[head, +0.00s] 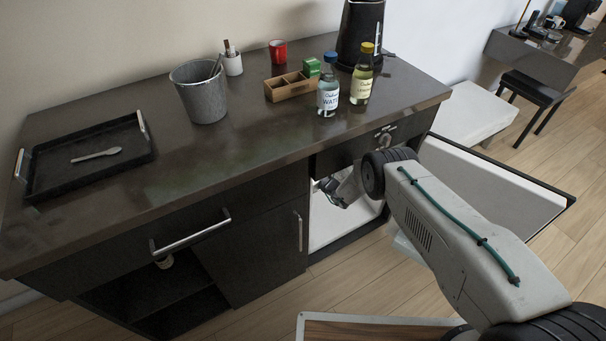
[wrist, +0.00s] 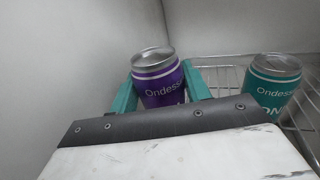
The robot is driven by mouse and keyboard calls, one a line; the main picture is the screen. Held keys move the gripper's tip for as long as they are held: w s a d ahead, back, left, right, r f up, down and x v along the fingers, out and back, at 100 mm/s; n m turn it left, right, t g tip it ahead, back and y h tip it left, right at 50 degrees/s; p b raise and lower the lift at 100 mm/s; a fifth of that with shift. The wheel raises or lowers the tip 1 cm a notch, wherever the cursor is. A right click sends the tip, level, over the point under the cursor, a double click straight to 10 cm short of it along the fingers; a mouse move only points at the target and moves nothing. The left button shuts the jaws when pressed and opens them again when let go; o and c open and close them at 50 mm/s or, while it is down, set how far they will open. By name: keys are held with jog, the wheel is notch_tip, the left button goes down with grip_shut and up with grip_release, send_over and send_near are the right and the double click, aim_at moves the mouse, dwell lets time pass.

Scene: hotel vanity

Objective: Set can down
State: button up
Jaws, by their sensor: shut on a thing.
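A purple can (wrist: 158,78) with a silver lid stands between the two teal fingers of my gripper (wrist: 160,90) in the wrist view. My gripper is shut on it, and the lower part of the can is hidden. I cannot tell if it touches the shelf. A teal can (wrist: 275,85) stands to the right on a wire rack (wrist: 222,74), apart from the held can. In the head view my gripper (head: 334,191) reaches into the open white-lined compartment under the counter; the cans do not show there.
Pale walls (wrist: 95,65) close in at left and back. The compartment's door (head: 490,185) is open to the right. On the counter (head: 200,150) are a tray (head: 85,160), a bucket (head: 201,100), bottles (head: 328,90) and a wooden box (head: 290,91).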

jog(key=shift+w+a+f, duration=0.15)
jog(key=shift+w, duration=0.1)
jog(key=shift+f, duration=1.6)
jog(key=shift+f, duration=0.1)
jog(key=o, duration=1.2)
jog(key=v, duration=1.2)
jog(key=shift+s, duration=0.1)
